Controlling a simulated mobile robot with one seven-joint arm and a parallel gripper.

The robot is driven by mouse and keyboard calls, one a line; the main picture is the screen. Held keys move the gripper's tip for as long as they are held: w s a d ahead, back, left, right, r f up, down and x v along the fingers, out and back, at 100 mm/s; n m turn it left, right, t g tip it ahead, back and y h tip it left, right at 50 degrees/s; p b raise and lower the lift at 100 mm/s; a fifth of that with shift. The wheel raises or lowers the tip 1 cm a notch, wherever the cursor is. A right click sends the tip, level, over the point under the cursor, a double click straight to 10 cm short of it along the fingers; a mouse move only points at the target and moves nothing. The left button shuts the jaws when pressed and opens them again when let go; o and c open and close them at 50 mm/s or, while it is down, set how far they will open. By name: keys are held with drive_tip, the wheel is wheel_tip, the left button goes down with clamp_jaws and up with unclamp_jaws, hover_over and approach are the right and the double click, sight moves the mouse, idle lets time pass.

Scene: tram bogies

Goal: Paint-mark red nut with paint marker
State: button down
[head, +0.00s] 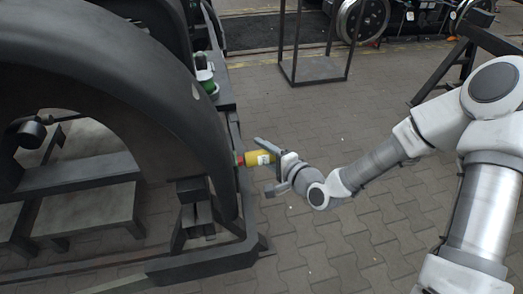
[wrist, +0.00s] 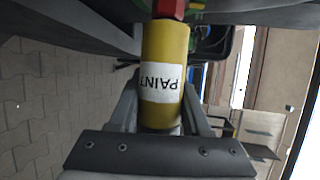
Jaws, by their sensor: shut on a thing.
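The paint marker (head: 258,158) is a yellow cylinder, lying level in the head view. In the wrist view the marker (wrist: 165,50) carries a white label reading PAINT, upside down. My gripper (head: 273,168) is shut on the marker, with one finger on each side of it in the wrist view (wrist: 160,112). A red nut (wrist: 171,8) shows at the top edge of the wrist view, right at the marker's far end. In the head view the red nut (head: 240,160) is a small red patch beside the dark frame. I cannot tell whether marker and nut touch.
The large dark bogie frame (head: 130,75) with its curved arch fills the left. A green and white item (head: 206,80) stands on a ledge behind. A metal stand (head: 315,70) is at the back. The paved floor (head: 330,130) between is clear.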

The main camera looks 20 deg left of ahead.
drive_tip(key=shift+w+d+p, duration=0.15)
drive_tip(key=shift+w+d, duration=0.35)
drive_tip(key=shift+d, duration=0.3)
drive_tip(key=shift+w+d+p, duration=0.15)
drive_tip(key=shift+w+d, duration=0.35)
drive_tip(key=shift+d, duration=0.3)
drive_tip(key=shift+w+d+p, duration=0.15)
drive_tip(key=shift+w+d, duration=0.35)
drive_tip(key=shift+d, duration=0.3)
